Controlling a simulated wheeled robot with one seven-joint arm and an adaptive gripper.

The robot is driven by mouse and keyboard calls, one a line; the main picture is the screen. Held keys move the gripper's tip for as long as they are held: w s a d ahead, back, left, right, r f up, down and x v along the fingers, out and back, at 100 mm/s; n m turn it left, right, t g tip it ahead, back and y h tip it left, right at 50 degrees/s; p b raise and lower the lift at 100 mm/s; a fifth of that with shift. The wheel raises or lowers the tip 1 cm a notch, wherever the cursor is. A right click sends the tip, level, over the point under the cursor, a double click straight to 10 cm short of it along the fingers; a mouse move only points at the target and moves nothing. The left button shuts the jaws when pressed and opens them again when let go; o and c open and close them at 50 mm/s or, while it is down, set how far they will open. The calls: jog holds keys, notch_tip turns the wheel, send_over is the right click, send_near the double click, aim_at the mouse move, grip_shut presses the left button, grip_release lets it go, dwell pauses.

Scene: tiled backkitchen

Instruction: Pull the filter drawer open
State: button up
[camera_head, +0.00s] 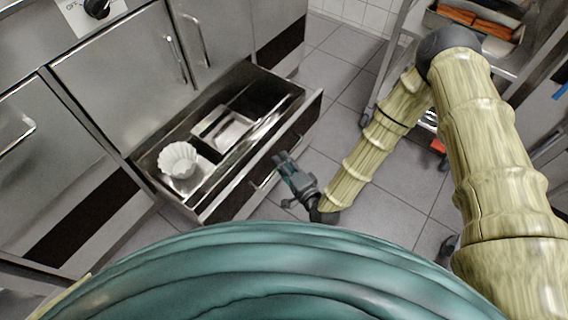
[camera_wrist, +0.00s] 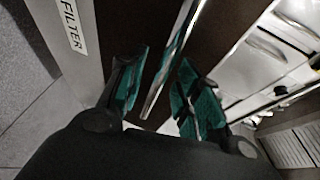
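The filter drawer (camera_head: 238,201) stands pulled out from the steel cabinet in the head view, with a dark front. A white label reading FILTER (camera_wrist: 73,27) shows on its front panel in the wrist view. Its metal bar handle (camera_wrist: 168,60) lies between my two fingers, with gaps to the fingers visible. My gripper (camera_head: 281,158) is open at the drawer front; its teal finger pads also show in the wrist view (camera_wrist: 160,88). Whether either finger touches the bar, I cannot tell. Inside the drawer are a white fluted filter stack (camera_head: 178,158) and a metal tray (camera_head: 222,131).
Steel cabinet doors (camera_head: 125,75) with bar handles stand behind and left of the drawer. A rack (camera_head: 405,50) holding a pan of orange-brown items stands at upper right. Grey tiled floor (camera_head: 335,90) is clear between the drawer and the rack.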

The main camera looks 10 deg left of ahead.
jog(key=shift+s+d, duration=0.1)
jog(key=v, duration=1.1)
jog(key=shift+s+d, duration=0.25)
jog(key=shift+s, duration=0.05)
jog(key=s+d+f+n+g+h, duration=0.35)
jog(key=s+d, duration=0.25)
jog(key=d, duration=0.2)
jog(key=s+d+f+n+g+h, duration=0.2)
jog(key=s+d+g+h, duration=0.1)
jog(key=s+d+g, duration=0.4)
jog(key=s+d+f+n+g+h, duration=0.25)
jog(key=s+d+h, duration=0.2)
jog(key=d, duration=0.45)
notch_tip(320, 180, up, 29)
jog(key=t+p, duration=0.1)
jog(key=p, duration=2.9)
jog(key=shift+s+r+n+y, duration=0.2)
jog(key=shift+s+n+y, duration=0.1)
jog(key=shift+s, duration=0.15)
jog(key=shift+a, duration=0.1)
